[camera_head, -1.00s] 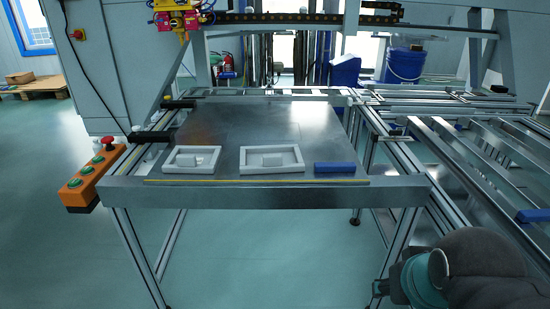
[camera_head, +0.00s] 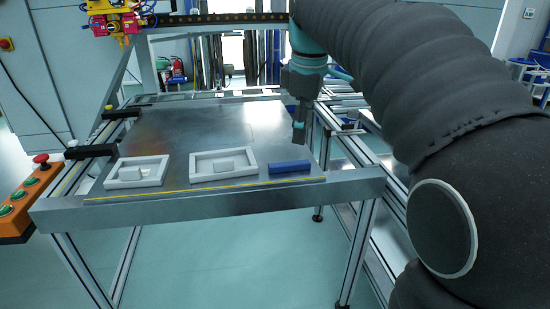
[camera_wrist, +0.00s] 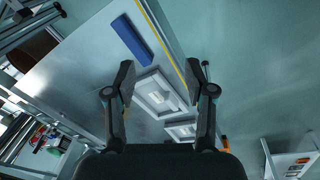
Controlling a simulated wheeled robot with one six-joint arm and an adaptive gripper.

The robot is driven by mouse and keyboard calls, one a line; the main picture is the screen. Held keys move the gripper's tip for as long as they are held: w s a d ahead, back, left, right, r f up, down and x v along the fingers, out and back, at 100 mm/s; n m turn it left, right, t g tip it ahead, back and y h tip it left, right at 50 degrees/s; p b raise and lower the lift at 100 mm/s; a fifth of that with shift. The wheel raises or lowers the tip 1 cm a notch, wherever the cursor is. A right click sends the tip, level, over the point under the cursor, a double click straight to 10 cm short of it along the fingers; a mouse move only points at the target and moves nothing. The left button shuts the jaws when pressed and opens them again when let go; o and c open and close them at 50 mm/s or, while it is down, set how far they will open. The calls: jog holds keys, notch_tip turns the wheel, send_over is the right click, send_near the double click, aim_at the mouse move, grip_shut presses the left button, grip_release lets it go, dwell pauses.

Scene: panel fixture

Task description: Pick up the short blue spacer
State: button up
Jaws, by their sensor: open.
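The short blue spacer (camera_head: 291,167) lies flat on the grey metal panel table near its front right corner, right of two white frames. It also shows in the wrist view as a blue bar (camera_wrist: 132,38) at the upper left, ahead of the fingertips. My gripper (camera_head: 299,138) hangs just above and behind the spacer in the head view. In the wrist view my gripper (camera_wrist: 161,75) has its two fingers wide apart, with nothing held between them.
Two white frames (camera_head: 193,175) (camera_head: 110,184), each with a small pale block inside, sit left of the spacer. A yellow line (camera_head: 230,187) runs along the table's front edge. An orange button box (camera_head: 18,212) is at the left. The panel behind the frames is clear.

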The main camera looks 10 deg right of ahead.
aim_at(293, 163)
jog(key=w+n+g, duration=0.2)
jog(key=w+n, duration=0.4)
jog(key=w, duration=0.3)
jog(key=f+b, duration=0.2)
jog(key=f, duration=0.2)
jog(key=f+b, duration=0.1)
jog(key=f, duration=0.4)
jog(key=f+b, duration=0.2)
jog(key=f, duration=0.2)
jog(key=shift+s+d+f+b, duration=0.2)
jog(key=shift+d+f+b, duration=0.05)
jog(key=shift+b, duration=0.05)
grip_shut()
